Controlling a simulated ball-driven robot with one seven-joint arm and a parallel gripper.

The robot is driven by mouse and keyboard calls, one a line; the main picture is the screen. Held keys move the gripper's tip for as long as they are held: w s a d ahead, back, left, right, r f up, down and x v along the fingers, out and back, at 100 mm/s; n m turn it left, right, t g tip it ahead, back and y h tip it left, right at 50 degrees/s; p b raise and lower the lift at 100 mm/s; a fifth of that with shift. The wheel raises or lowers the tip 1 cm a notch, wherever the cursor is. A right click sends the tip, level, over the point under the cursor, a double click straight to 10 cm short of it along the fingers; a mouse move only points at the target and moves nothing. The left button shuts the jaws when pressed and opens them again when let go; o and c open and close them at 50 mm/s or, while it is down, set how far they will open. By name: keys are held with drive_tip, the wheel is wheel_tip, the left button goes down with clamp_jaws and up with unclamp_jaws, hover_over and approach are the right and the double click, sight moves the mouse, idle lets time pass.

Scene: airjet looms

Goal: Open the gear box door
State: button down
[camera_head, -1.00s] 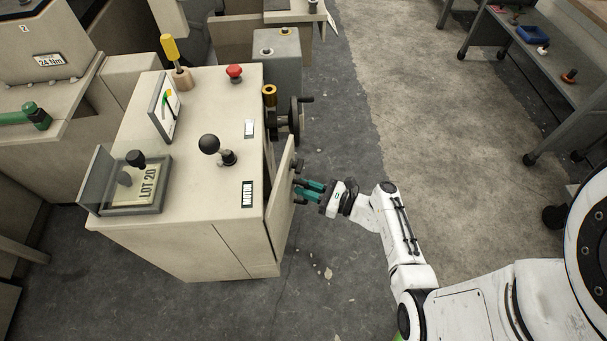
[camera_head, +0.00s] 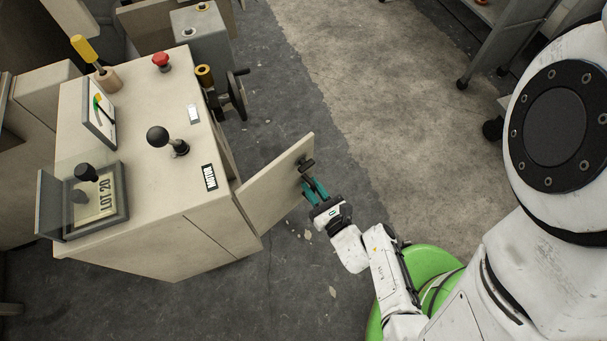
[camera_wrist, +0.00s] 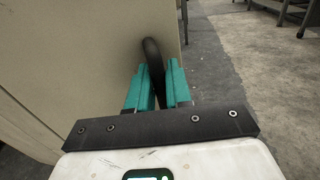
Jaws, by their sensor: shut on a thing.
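The gear box door (camera_head: 270,190) is a beige panel on the right side of the beige machine cabinet (camera_head: 140,215). It stands swung out at a wide angle from the cabinet. A dark handle (camera_head: 306,165) sits near its free edge. My gripper (camera_head: 312,188) has teal fingers closed on this handle from the outer side. In the wrist view the dark curved handle (camera_wrist: 152,58) stands between the teal fingers, with the door's beige face (camera_wrist: 90,50) to the left. The inside of the gear box is hidden behind the door.
On the cabinet top are a black-knobbed lever (camera_head: 160,137), a red button (camera_head: 161,62), a gauge (camera_head: 98,115) and a yellow-handled tool (camera_head: 86,50). A handwheel (camera_head: 236,95) juts from the cabinet's right side. Floor (camera_head: 350,95) beyond the door is clear.

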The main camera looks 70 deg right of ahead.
drive_tip(key=s+a, duration=0.6)
drive_tip(key=a, duration=0.2)
drive_tip(key=shift+w, duration=0.1)
idle(0.4)
drive_tip(key=c, duration=1.2)
unclamp_jaws()
drive_tip(key=shift+c, duration=0.2)
drive_tip(key=b+v, duration=0.1)
drive_tip(key=v, duration=1)
drive_tip(key=shift+b, duration=0.3)
drive_tip(key=shift+w, duration=0.1)
